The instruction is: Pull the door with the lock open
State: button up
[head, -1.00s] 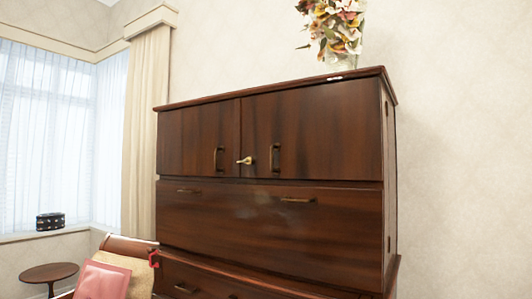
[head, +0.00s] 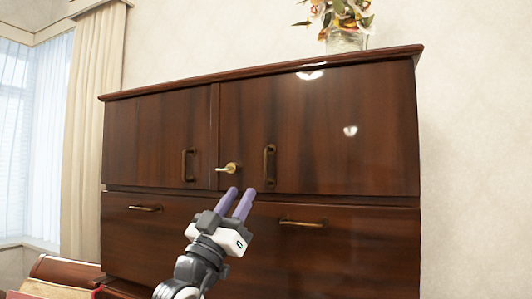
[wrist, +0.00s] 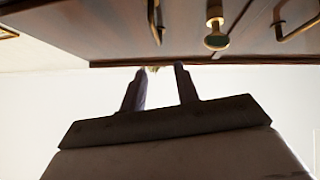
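The door with the lock (head: 330,125) is the right upper door of a dark wooden cabinet, and it is shut. A brass lock piece (head: 229,168) sticks out near its left edge, with an upright brass handle (head: 269,165) to its right. In the wrist view the lock (wrist: 215,36) shows at the top between two handles. My gripper (head: 240,191) has two purple fingers, apart and with nothing between them. In the head view its tips appear just below the lock and handle. They look clear of both, though the exact distance is hard to tell.
The left upper door (head: 150,135) is shut, with its own handle (head: 187,165). Below is a wide wooden front (head: 350,245) with two horizontal handles. A glass vase of flowers (head: 346,38) stands on top. A chair (head: 62,272) is at the lower left.

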aim_at(265, 156)
jog(key=p+x, duration=0.5)
jog(key=x, duration=0.9)
jog(key=shift+d, duration=0.15)
grip_shut()
